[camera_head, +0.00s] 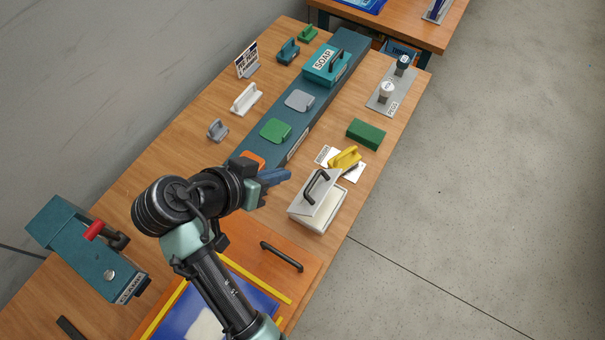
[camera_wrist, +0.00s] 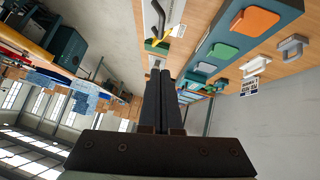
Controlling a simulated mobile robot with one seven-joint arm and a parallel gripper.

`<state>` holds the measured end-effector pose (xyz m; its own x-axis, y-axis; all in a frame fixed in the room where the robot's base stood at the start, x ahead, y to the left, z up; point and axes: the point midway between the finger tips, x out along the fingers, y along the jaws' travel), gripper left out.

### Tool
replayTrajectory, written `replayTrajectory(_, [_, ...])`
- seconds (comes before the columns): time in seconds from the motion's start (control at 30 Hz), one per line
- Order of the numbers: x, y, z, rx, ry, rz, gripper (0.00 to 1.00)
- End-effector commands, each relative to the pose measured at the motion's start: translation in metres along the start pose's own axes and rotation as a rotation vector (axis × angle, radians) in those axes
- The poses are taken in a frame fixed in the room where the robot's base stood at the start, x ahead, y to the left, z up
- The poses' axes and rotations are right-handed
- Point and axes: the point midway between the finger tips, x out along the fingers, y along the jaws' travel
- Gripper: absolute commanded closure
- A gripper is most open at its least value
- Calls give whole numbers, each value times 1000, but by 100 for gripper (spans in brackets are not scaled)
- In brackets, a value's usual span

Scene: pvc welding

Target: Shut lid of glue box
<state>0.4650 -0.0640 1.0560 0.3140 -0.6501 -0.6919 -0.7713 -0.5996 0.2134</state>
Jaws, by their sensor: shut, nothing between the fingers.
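The box with a grey lid (camera_head: 309,191) and black handle sits near the table's right edge, and I take it for the glue box (camera_head: 310,223). The lid is tilted, and a pale opening shows along its right side. My gripper (camera_head: 287,175) is shut and empty, its fingers pointing right, just left of the lid and apart from it in the picture. In the wrist view my shut fingers (camera_wrist: 160,74) point up toward the lid (camera_wrist: 152,20), whose black handle shows at the top edge. The height between fingers and lid is hard to tell.
A yellow-handled brush (camera_head: 345,157) lies just behind the box, with a green block (camera_head: 366,134) beyond. A teal rail (camera_head: 313,103) holds coloured blocks and a SOAP box (camera_head: 325,65). An orange board with a black handle (camera_head: 281,257) lies in front. A teal clamp (camera_head: 85,250) stands left.

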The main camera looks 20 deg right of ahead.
Motion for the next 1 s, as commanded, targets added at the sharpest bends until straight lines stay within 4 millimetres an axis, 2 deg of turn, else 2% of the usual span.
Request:
replayTrajectory(0.43, [91,2,2,-3,-3,4,100])
replayTrajectory(0.7, [112,1,26,-3,0,1,100])
replayTrajectory(1.0, [115,0,29,-2,2,0,100])
